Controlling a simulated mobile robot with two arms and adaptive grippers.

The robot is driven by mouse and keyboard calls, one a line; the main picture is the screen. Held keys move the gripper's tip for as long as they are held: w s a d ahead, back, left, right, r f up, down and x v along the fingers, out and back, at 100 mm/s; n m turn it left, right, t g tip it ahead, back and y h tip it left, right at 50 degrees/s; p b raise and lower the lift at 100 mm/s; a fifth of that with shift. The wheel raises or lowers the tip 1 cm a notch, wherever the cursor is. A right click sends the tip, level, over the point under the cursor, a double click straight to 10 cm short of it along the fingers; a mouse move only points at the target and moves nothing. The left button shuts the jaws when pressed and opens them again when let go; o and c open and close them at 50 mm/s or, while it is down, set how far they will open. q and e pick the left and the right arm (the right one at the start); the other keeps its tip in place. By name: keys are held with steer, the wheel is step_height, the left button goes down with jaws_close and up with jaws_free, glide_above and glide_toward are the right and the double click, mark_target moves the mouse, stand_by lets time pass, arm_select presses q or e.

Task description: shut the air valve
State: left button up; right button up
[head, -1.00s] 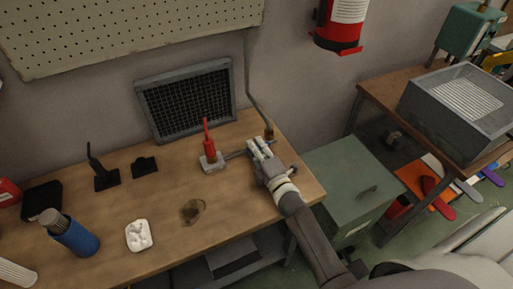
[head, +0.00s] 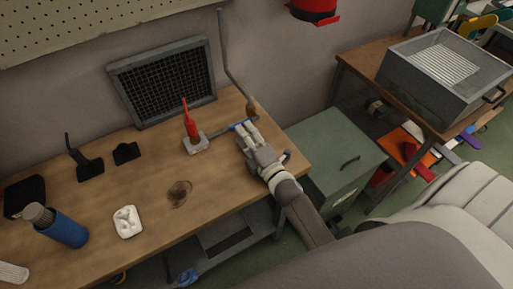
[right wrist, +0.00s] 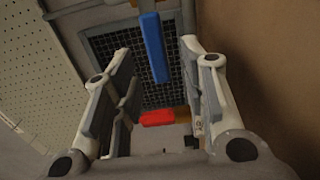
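My right gripper (head: 247,133) is open and empty at the bench's right end. Its spread fingers also show in the right wrist view (right wrist: 155,90). The valve body is mostly hidden. My left gripper is out of view.
The wooden bench (head: 150,180) carries a blue bottle (head: 66,231), a white tray (head: 127,222) and black stands (head: 88,167). A dark mesh panel (head: 163,84) leans at the back. A green cabinet (head: 333,160) stands right of the bench.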

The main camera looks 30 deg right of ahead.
steer(key=s, duration=0.7)
steer(key=shift+s+d, duration=0.1)
steer(key=shift+s, duration=0.05)
stand_by(0.3)
